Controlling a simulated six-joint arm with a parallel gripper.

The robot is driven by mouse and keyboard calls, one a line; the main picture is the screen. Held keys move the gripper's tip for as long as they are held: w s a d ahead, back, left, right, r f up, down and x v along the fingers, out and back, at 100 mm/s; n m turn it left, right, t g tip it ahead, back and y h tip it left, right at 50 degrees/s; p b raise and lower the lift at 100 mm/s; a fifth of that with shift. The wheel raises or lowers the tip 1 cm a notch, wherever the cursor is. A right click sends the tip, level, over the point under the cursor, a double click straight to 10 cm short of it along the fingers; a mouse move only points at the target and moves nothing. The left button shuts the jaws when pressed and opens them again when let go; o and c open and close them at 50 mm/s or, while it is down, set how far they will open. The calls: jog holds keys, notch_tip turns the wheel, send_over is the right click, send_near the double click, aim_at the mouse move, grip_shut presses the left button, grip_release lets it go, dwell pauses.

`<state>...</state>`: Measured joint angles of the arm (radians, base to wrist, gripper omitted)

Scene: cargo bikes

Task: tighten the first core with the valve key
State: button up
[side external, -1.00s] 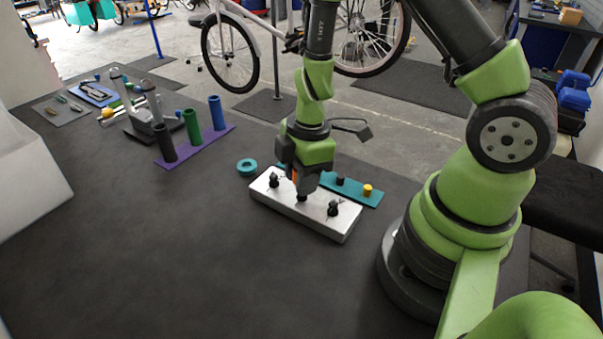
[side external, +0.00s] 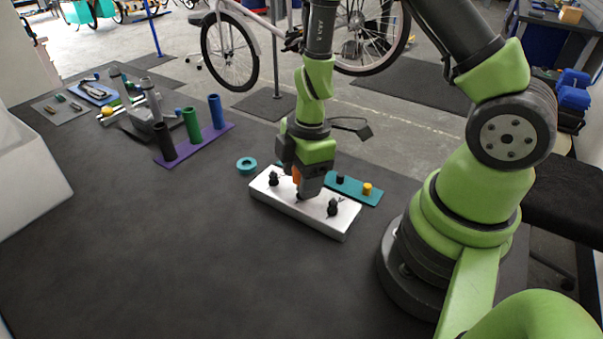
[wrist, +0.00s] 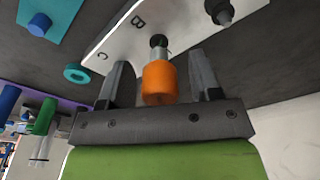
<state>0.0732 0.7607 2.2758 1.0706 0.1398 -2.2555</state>
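The white block (side external: 283,205) lies on the dark mat, with black cores at its left (side external: 274,179) and right (side external: 333,207). My gripper (side external: 305,190) is pointed down over the middle of the block. The valve key has an orange handle (wrist: 160,83) and a metal shaft; it stands on a dark core (wrist: 158,41). In the wrist view my gripper's fingers (wrist: 161,75) stand on either side of the handle, with a visible gap. Another dark core (wrist: 222,12) shows to the right. Letters B and C are printed on the block. The gripper partly hides the middle core in the side view.
A teal ring (side external: 246,165) lies to the left. A purple holder (side external: 220,131) carries black, green and blue tubes. The front of the mat is clear.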

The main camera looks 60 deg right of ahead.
jog(key=n, duration=0.6)
jog(key=shift+g, duration=0.3)
jog(key=n, duration=0.6)
jog(key=shift+g, duration=0.4)
jog(key=shift+c, duration=0.2)
jog(key=c, duration=1)
jog(key=m, duration=0.6)
jog(key=shift+t, duration=0.4)
jog(key=m, duration=0.6)
jog(key=shift+t, duration=0.4)
